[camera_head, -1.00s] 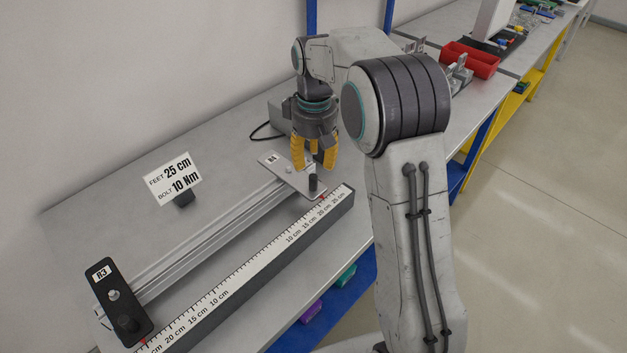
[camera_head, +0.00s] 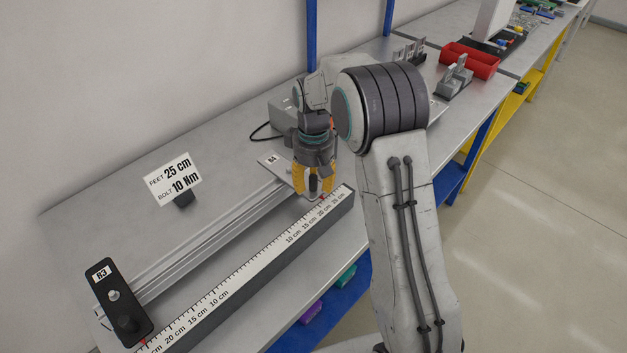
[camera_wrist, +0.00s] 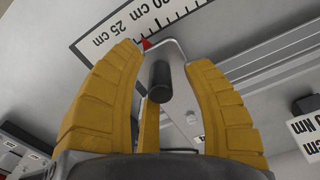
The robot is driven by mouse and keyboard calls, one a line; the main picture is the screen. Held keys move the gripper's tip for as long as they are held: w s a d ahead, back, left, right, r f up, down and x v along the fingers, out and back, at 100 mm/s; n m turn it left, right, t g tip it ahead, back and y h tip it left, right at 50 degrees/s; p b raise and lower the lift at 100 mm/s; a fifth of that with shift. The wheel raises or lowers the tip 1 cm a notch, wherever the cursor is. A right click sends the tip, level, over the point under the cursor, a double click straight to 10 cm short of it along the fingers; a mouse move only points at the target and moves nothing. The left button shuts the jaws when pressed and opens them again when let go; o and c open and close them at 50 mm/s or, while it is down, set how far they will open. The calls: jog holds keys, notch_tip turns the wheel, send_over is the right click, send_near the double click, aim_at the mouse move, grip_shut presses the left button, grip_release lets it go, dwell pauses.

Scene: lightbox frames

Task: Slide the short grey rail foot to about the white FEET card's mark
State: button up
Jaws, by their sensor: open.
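In the wrist view, the knob (camera_wrist: 160,82) is between the spread fingers (camera_wrist: 165,60), with gaps visible. A red pointer (camera_wrist: 147,44) at the foot's end meets the ruler near the 20 and 25 cm labels; its exact reading is unclear. The white FEET card (camera_head: 173,180) reads 25 cm, BOLT 10 Nm.
The ruler (camera_head: 255,268) runs along the bench's front edge. A grey box (camera_head: 282,117) with a cable stands behind my gripper. Red bins (camera_head: 470,60) are farther back.

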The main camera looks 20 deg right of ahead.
grip_shut()
dwell(0.4)
jog(key=shift+w+d+p, duration=0.25)
jog(key=shift+w+d, duration=0.15)
jog(key=shift+d, duration=0.3)
jog(key=shift+w+d+p, duration=0.25)
jog(key=shift+w+d, duration=0.1)
jog(key=shift+d, duration=0.3)
grip_release()
notch_tip(320, 180, up, 12)
